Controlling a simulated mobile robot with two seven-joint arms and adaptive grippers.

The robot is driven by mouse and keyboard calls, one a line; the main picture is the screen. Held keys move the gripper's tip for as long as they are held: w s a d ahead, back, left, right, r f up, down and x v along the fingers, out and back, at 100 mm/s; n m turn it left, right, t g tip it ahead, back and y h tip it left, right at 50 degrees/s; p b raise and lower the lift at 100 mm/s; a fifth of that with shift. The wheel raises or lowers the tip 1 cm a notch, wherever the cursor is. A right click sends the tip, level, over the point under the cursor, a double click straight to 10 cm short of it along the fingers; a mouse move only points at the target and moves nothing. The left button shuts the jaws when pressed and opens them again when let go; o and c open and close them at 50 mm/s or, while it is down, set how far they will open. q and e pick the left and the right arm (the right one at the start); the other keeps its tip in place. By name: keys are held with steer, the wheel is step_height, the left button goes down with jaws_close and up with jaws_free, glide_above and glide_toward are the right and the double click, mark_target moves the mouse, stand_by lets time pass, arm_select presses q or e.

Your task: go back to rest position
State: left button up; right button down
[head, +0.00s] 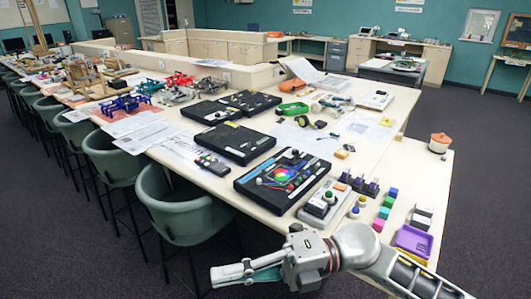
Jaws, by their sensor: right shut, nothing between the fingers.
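My right gripper (222,277) shows at the bottom of the head view, its arm coming in from the lower right. Its fingers point left and are shut with nothing between them. It is in front of the near edge of the long table (215,183), apart from the things on it. My left gripper is not in view.
A black board with a coloured disc (250,184), a grey button box (312,214), coloured blocks (378,224) and a purple tray (413,241) stand near my right arm. A green chair (182,215) is at the left. An orange-lidded pot (439,143) stands at the right.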

steer(key=w+d+f+m+t, duration=0.2)
steer(key=w+d+m+t, duration=0.3)
steer(key=m+t, duration=0.45)
steer(key=w+d+f+m+t, duration=0.2)
steer(key=w+m+t, duration=0.4)
steer(key=m+t, duration=0.35)
steer(key=w+d+f+m+t+h, duration=0.2)
steer(key=d+f+m+h, duration=0.5)
steer(key=f+m, duration=0.15)
steer(key=s+d+f+m+g+h, duration=0.2)
steer(key=s+d+f+h, duration=0.1)
steer(key=f, duration=0.5)
steer(key=s+d+f+m+g+h, duration=0.2)
steer(key=s+d+f, duration=0.4)
steer(key=f, duration=0.3)
steer(key=s+d+f+m+g+h, duration=0.2)
steer(key=s+f, duration=0.4)
steer(key=f, duration=0.3)
steer(key=d+m+h, duration=0.1)
steer(key=d, duration=0.1)
steer(key=shift+d+m+h, duration=0.3)
steer(key=shift+d+m, duration=0.05)
